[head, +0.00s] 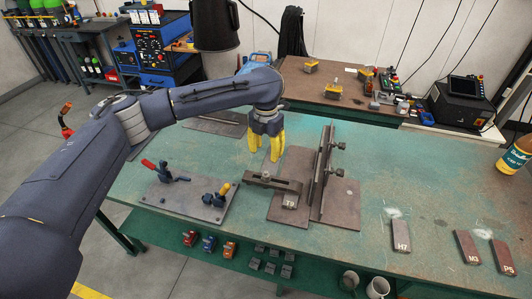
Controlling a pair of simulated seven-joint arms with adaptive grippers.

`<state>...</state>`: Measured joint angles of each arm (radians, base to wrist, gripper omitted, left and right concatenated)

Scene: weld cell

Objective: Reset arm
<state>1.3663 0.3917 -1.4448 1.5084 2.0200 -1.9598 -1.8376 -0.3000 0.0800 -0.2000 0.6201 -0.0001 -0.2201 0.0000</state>
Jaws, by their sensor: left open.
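My left arm reaches in from the left over the green table. My left gripper (264,157), with yellow fingers, points down just behind and left of the metal fixture (327,170). Its fingers are apart and nothing shows between them. A tagged plate (289,206) lies in the fixture under a dark clamp bar (272,182). My right gripper does not show in the head view.
A base plate with toggle clamps (187,196) lies left of the fixture. Tagged plates H7 (401,236), N3 (467,247) and P5 (503,256) lie at the right front. A bottle (515,155) stands at the right edge. The table's right middle is clear.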

